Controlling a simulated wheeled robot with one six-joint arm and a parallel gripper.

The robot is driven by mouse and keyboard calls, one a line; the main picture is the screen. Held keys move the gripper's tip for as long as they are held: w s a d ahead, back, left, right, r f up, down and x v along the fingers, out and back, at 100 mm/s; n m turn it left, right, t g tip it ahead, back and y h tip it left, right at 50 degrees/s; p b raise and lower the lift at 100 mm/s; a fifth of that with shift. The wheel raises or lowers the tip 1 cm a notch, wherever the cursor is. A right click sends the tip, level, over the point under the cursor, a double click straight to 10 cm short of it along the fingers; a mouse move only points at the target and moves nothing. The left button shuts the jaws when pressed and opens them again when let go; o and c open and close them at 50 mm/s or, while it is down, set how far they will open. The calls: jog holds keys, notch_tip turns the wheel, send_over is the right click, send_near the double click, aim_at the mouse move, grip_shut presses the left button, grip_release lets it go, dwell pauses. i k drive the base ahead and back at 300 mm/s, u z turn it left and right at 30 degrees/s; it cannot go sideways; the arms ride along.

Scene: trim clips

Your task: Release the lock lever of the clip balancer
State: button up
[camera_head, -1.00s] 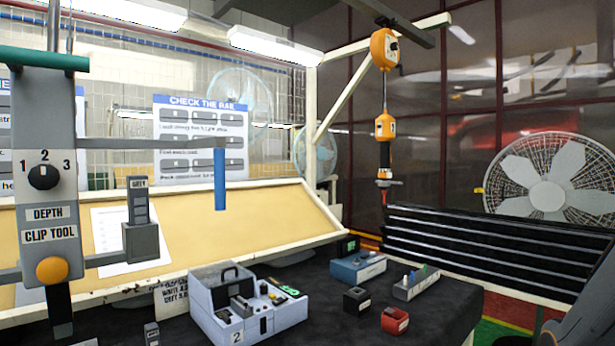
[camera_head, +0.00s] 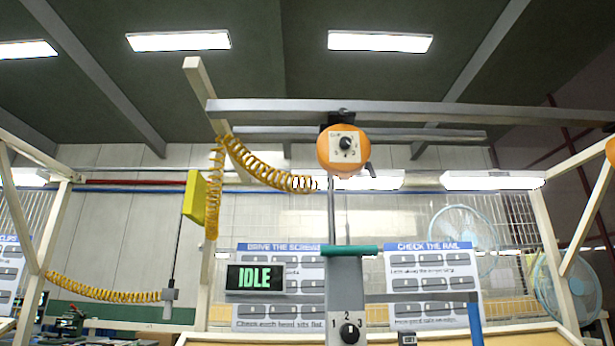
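The clip balancer (camera_head: 343,149) is a round orange drum hanging from the overhead rail at the upper middle of the head view. A pale plate with a dark dial is on its front. A small dark piece (camera_head: 371,170) sticks out at its lower right and may be the lock lever; it is too small to tell its setting. A cable (camera_head: 331,210) runs down from the drum to the grey clip tool (camera_head: 345,285), which has a green crossbar on top and a dial marked 1, 2, 3. My gripper is not in view.
A grey rail (camera_head: 440,113) spans overhead. A yellow coiled hose (camera_head: 265,175) hangs left of the balancer. A dark sign (camera_head: 255,279) reads IDLE. A blue bar (camera_head: 475,322) hangs right of the tool. Part of another orange body (camera_head: 611,150) shows at the right edge.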

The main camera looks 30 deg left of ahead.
aim_at(368, 167)
jog(key=u, duration=1.8)
jog(key=i, duration=0.35)
jog(key=z, duration=0.4)
